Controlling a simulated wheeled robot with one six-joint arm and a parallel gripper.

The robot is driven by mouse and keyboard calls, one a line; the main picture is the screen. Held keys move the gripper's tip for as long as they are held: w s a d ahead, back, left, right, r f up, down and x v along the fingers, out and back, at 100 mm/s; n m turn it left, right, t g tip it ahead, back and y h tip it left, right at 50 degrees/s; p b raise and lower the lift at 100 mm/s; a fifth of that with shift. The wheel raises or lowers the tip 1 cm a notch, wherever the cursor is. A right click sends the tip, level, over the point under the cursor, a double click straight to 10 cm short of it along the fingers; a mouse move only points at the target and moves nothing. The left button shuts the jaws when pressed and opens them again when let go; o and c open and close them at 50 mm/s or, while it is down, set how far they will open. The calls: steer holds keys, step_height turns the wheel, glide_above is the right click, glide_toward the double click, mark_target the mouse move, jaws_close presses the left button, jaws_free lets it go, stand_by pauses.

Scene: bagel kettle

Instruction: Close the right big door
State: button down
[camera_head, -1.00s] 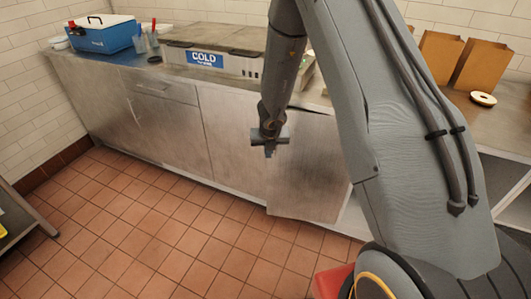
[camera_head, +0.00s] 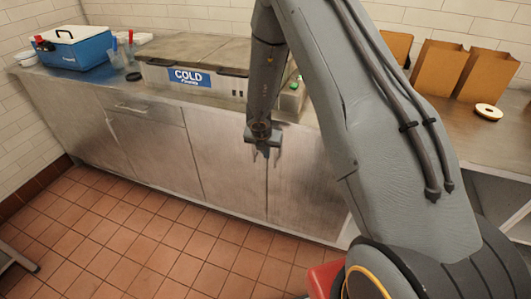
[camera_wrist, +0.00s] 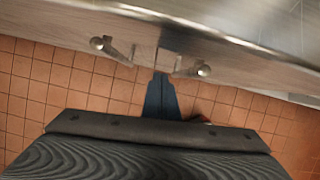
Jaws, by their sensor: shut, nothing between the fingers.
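The right big door (camera_head: 304,185) is a metal panel of the counter's front, to the right of a vertical seam. It looks flush, or nearly so, with the left big door (camera_head: 234,165). My gripper (camera_head: 266,152) is in front of the doors near the seam, at the upper part. In the wrist view, my gripper (camera_wrist: 161,92) is shut and empty, its tip close to the door front between two bar handles, a left one (camera_wrist: 110,48) and a right one (camera_wrist: 192,69). I cannot tell whether it touches the door.
The metal counter carries a cold-food station (camera_head: 195,77), a blue cooler (camera_head: 73,47), paper bags (camera_head: 478,72) and a bagel (camera_head: 488,112). My arm hides part of the counter at the right. The tiled floor (camera_head: 150,240) in front of the doors is clear.

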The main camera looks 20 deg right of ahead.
steer(key=shift+a, duration=0.15)
steer(key=s+a+r+n+y+b, duration=0.1)
steer(key=s+a+r+n, duration=0.25)
steer(key=r+n, duration=0.3)
steer(key=s+a+r+n+t+y, duration=0.1)
steer(key=s+a+r+n, duration=0.1)
steer(key=s+r+n, duration=0.5)
steer(key=s+a+r+n+y+b, duration=0.1)
steer(key=s+a+r+n+y, duration=0.15)
steer(key=r+n, duration=0.4)
steer(key=s+d+n+g+h, duration=0.1)
steer(key=s+d+n+g, duration=0.1)
steer(key=s+n, duration=0.7)
steer(key=s+d+n+g+h, duration=0.1)
steer(key=s+d+n, duration=0.2)
steer(key=s+n, duration=0.6)
steer(key=r+n, duration=0.1)
steer(key=n, duration=0.3)
steer(key=shift+d+g, duration=0.25)
steer(key=shift+g, duration=0.15)
